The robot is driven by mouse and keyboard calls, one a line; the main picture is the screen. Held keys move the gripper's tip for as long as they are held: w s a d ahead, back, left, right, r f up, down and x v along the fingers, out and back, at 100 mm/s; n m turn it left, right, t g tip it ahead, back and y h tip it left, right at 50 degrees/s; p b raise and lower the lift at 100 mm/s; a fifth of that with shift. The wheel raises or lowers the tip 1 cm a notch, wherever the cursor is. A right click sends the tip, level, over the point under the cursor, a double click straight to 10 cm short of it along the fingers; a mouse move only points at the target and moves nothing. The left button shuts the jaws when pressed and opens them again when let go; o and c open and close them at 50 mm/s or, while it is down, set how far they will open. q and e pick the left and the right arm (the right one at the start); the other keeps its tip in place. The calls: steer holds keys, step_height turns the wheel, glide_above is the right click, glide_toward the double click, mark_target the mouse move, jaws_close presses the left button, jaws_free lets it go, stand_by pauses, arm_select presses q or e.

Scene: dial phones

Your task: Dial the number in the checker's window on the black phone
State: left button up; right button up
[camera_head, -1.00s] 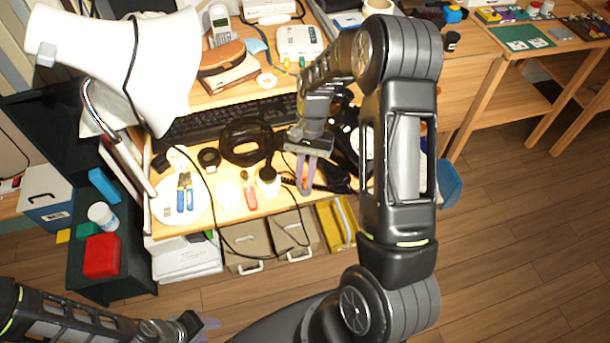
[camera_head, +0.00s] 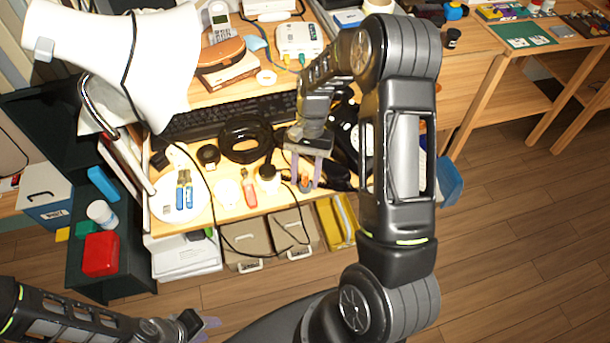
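A black object that looks like the black phone (camera_head: 342,146) lies on the desk, mostly hidden behind my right arm; its keys cannot be made out. My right gripper (camera_head: 306,172) is over the desk's front part, just left of it, pointing down. Its two pale purple fingers are apart. A small dark and orange thing (camera_head: 305,185) shows between them; I cannot tell whether it is touched. A white box with green and yellow plugs (camera_head: 299,40) stands at the back; I cannot tell whether it is the checker, and no number is readable. My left gripper (camera_head: 206,325) is low at the bottom left, away from the desk.
A black cable coil (camera_head: 246,139), a keyboard (camera_head: 225,118), a red-handled tool (camera_head: 249,188) and a white plate with pliers (camera_head: 182,200) crowd the desk. A white lamp (camera_head: 150,70) overhangs the left. A cordless handset (camera_head: 219,20) stands at the back. Floor in front is clear.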

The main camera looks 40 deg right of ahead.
steer(key=v, duration=0.7)
steer(key=shift+r, duration=0.35)
steer(key=shift+w+d, duration=0.1)
steer(key=shift+d, duration=0.05)
stand_by(0.6)
